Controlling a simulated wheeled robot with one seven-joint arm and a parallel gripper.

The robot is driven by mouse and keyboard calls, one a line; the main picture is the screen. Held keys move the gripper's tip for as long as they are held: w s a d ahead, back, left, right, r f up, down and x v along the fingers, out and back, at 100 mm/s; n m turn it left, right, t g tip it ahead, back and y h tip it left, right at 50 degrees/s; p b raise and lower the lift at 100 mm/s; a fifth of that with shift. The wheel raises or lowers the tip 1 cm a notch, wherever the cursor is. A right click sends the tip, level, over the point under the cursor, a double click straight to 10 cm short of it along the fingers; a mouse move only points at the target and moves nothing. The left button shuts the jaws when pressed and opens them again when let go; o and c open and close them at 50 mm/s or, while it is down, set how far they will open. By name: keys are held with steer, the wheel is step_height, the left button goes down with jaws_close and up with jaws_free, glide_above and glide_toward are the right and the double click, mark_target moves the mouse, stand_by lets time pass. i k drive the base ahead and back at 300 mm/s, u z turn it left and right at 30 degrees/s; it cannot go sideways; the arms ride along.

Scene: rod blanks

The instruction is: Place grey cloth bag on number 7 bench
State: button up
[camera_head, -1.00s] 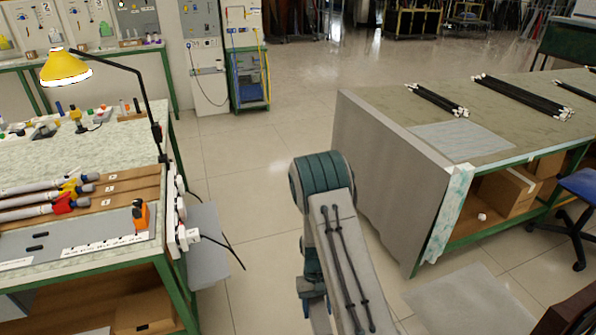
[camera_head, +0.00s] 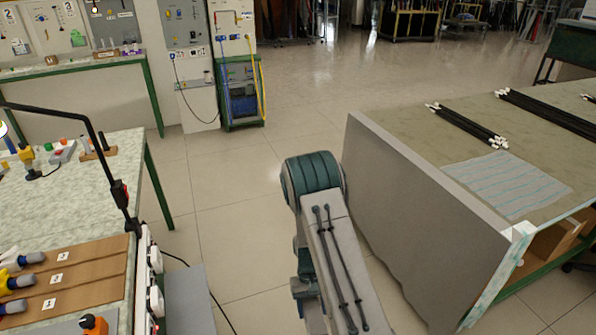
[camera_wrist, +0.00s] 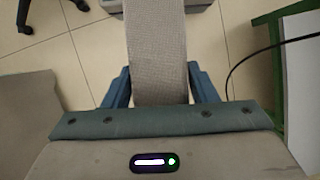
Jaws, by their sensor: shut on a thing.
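My gripper (camera_wrist: 159,82) shows in the wrist view, its two blue fingers shut on the grey cloth bag (camera_wrist: 157,48). The bag is a woven grey strip between the fingers and runs up out of the top of the picture, so its far end is cut off. The bag hangs over the tiled floor, apart from any bench. In the head view my arm covers the lower middle, and neither gripper nor bag shows. No bench with a readable number 7 is in view.
A workbench (camera_head: 125,160) with brown boards stands at left, with a lamp arm and cable at its edge. A bench with black rods (camera_head: 400,85) stands at right. At the back left stand a numbered-panel bench (camera_head: 70,72) and a cabinet (camera_head: 240,95).

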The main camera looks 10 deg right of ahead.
mark_target(438, 145)
steer(key=i, duration=2.8)
steer(key=z, duration=2.1)
